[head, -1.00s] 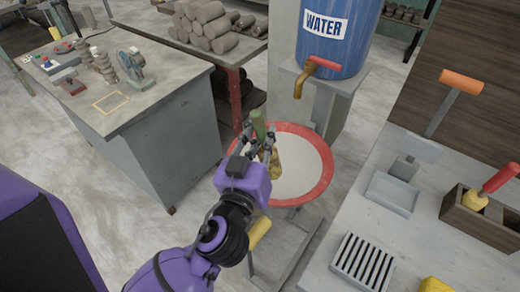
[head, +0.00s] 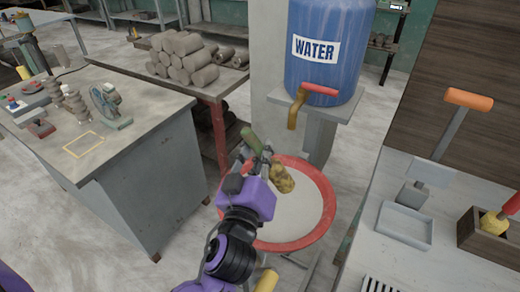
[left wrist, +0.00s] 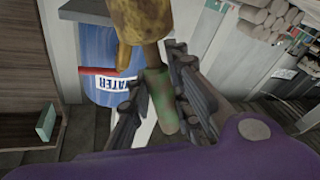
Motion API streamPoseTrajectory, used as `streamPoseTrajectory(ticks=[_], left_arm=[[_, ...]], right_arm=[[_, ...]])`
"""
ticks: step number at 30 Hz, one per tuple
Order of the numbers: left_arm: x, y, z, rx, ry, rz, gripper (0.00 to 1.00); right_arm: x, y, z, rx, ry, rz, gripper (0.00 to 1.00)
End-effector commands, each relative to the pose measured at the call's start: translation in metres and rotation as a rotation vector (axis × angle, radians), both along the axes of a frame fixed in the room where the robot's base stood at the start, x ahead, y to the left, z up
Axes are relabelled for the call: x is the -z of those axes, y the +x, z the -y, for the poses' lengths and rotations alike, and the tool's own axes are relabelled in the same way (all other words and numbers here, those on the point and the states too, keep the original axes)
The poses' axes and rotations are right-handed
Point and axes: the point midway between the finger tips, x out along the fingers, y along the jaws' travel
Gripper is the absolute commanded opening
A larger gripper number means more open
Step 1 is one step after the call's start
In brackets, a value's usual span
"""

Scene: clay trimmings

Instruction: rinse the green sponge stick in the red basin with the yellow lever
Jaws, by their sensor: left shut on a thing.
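My left gripper (head: 262,162) is shut on the green sponge stick. Its green handle (head: 251,139) sticks up past the fingers to the upper left, and its dirty yellow-brown sponge end (head: 284,180) points to the lower right. The stick also shows between the fingers in the left wrist view (left wrist: 160,92). The sponge appears over the left part of the red-rimmed basin (head: 318,231), whose inside is pale; I cannot tell its exact height. The yellow lever (head: 267,280) shows partly at the bottom, below the basin and beside my arm. My right gripper is out of view.
A blue water barrel (head: 322,75) with a red-handled tap (head: 298,103) stands behind the basin. A grey workbench (head: 150,128) is at left, a rack of clay rolls (head: 183,58) behind it. A pale counter (head: 385,250) with a tray and wooden box is at right.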

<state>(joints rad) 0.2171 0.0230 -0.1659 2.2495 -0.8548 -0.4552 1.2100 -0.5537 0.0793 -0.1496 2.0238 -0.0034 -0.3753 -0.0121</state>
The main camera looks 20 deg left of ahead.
Motion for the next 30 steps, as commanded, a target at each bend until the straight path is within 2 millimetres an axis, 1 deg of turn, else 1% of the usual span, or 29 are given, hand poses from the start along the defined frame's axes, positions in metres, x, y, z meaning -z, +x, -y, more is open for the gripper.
streamPoseTrajectory(ticks=[1,7,22,25,30], left_arm=[[0.008,0.0,0.0,0.0,0.002,-0.003,0.0],[0.027,0.0,0.0,0.002,0.002,-0.004,0.0],[0.077,0.0,0.0,0.0,0.0,-0.004,0.0],[0.085,0.0,0.0,0.0,-0.001,-0.003,0.0],[0.09,0.0,0.0,0.0,0.001,0.0,0.0]], right_arm=[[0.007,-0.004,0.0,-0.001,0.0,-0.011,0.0],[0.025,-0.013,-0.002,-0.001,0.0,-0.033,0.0],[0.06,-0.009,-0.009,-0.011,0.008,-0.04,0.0],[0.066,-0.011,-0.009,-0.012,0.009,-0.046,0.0],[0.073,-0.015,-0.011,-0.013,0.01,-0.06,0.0]])
